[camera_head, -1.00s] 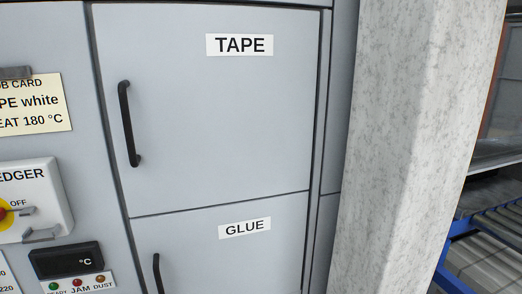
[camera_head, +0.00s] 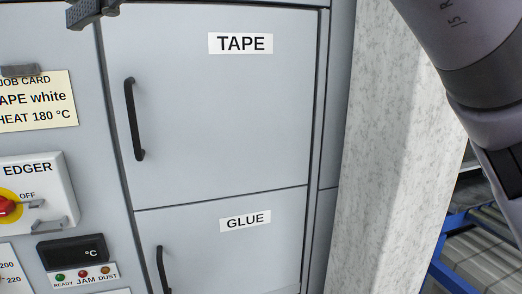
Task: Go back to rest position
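Part of a dark gripper, which I take to be my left gripper (camera_head: 90,10), shows at the top left edge, in front of the cabinet. Most of it is cut off, so I cannot tell whether it is open or shut. My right arm comes in at the upper right, in front of the pale column. Its gripper is outside the picture.
A grey cabinet has a closed TAPE door (camera_head: 225,120) above a closed GLUE door (camera_head: 190,250). An edger switch panel (camera_head: 40,190), a display (camera_head: 72,252) and a job card (camera_head: 35,100) are at left. A speckled column (camera_head: 385,170) and blue-framed rollers (camera_head: 475,255) are at right.

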